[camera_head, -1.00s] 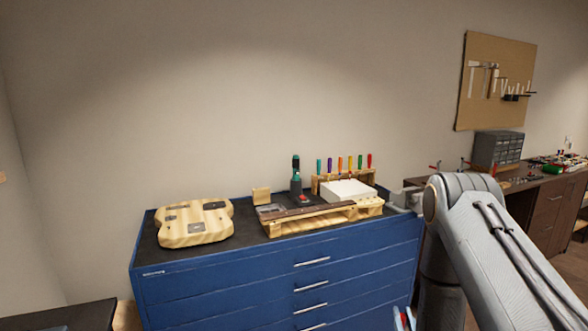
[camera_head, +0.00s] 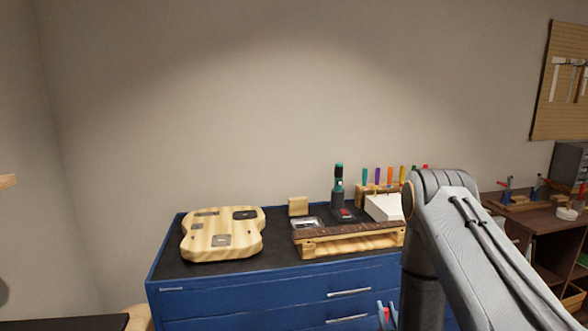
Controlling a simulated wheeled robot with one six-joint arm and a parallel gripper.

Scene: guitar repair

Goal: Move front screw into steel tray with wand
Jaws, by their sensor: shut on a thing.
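The steel tray (camera_head: 308,223) appears to be the small grey, shallow piece on the blue cabinet, behind the brown fretboard. A pale wooden guitar body (camera_head: 208,248) with dark and grey plates lies flat to its left. The front screw is too small to make out. My gripper (camera_head: 387,315) shows only as small blue tips at the bottom edge, beside my arm. It is shut on a thin thing with a red part, seemingly the wand, mostly out of frame. It is low in front of the cabinet, apart from the guitar body and tray.
The neck with its fretboard (camera_head: 350,231) rests on a wooden stand (camera_head: 345,247) along the cabinet's front. A green-and-black driver (camera_head: 338,185), a white block (camera_head: 384,207) and a screwdriver rack stand behind. A workbench (camera_head: 535,225) is at right.

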